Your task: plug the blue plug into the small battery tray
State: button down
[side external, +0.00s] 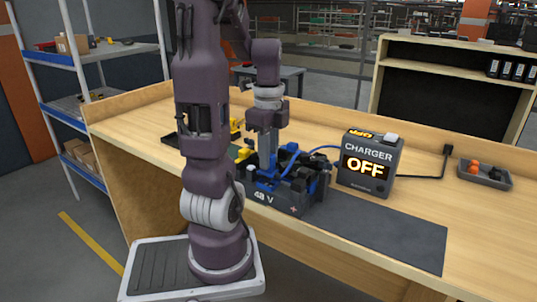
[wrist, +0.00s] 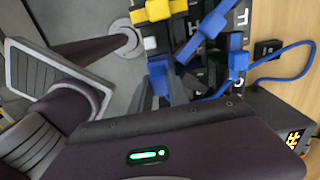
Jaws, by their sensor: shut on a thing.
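My gripper (side external: 267,168) points straight down over the left part of the dark battery tray (side external: 290,203) marked 48 V. Its fingers are shut on the blue plug, which is mostly hidden between them; blue parts show low by the fingertips. In the wrist view my gripper (wrist: 172,84) is at the centre left, with blue close by it. I cannot tell whether the plug is seated or only above the tray. Other blue connectors (wrist: 210,28) stand on the tray in the wrist view. A blue cable (side external: 318,151) runs from the tray area to the charger.
The charger (side external: 370,165), its display reading OFF, stands right of the tray. A grey dish (side external: 485,175) with orange and dark pieces lies farther right. Yellow parts (side external: 243,153) are left of my gripper. The dark mat (side external: 395,235) at front right is clear.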

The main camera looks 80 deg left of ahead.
jog(key=shift+f, duration=1.1)
jog(key=c, duration=1.2)
grip_release()
